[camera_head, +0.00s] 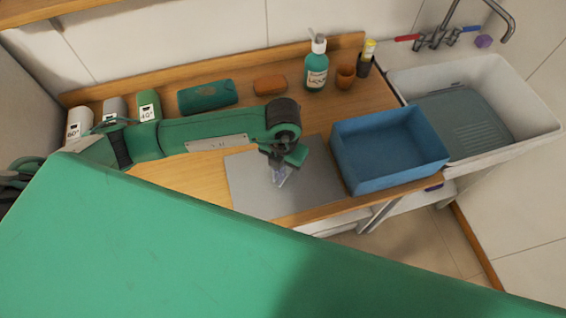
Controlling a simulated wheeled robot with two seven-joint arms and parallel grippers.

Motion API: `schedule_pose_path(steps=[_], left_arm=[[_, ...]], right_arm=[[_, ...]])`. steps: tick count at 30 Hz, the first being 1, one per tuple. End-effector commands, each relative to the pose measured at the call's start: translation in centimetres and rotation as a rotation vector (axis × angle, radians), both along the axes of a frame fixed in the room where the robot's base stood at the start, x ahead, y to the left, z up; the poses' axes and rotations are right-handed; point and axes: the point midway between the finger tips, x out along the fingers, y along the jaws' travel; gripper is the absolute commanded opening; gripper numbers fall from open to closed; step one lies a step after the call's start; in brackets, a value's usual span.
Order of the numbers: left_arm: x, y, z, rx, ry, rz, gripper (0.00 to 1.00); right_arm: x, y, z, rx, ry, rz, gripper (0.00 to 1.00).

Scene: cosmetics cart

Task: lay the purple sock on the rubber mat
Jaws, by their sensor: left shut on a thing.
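My left gripper (281,168) is above the grey rubber mat (247,188), pointing down. The gripper and wrist hide part of the sock and of the mat. The mat lies flat on the wooden counter. My right gripper is not in view.
A blue open box (385,182) stands right of the mat, close to it. Behind are a teal cylinder (208,97), an orange block (269,85), a teal bottle (316,72) and an orange cup (345,77). A white sink (529,105) is at the right.

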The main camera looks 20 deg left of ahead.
Motion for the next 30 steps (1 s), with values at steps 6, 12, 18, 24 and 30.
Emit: schedule_pose_path(steps=[6, 12, 18, 24, 30], left_arm=[[0.0, 0.0, -0.2, 0.0, 0.0, 0.0, 0.36], [0.0, 0.0, -0.2, 0.0, 0.0, 0.0, 0.42], [0.0, 0.0, 0.2, 0.0, 0.0, 0.0, 0.42], [0.1, -0.1, 2.9, -0.002, -0.006, -0.003, 0.42], [0.2, -0.1, 7.4, -0.002, -0.005, -0.002, 0.42]], right_arm=[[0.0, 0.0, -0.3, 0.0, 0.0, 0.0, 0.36], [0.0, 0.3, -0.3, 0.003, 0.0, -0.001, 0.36], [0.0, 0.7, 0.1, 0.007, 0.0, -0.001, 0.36], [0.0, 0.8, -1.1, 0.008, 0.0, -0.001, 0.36], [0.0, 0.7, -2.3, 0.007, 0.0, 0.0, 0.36]])
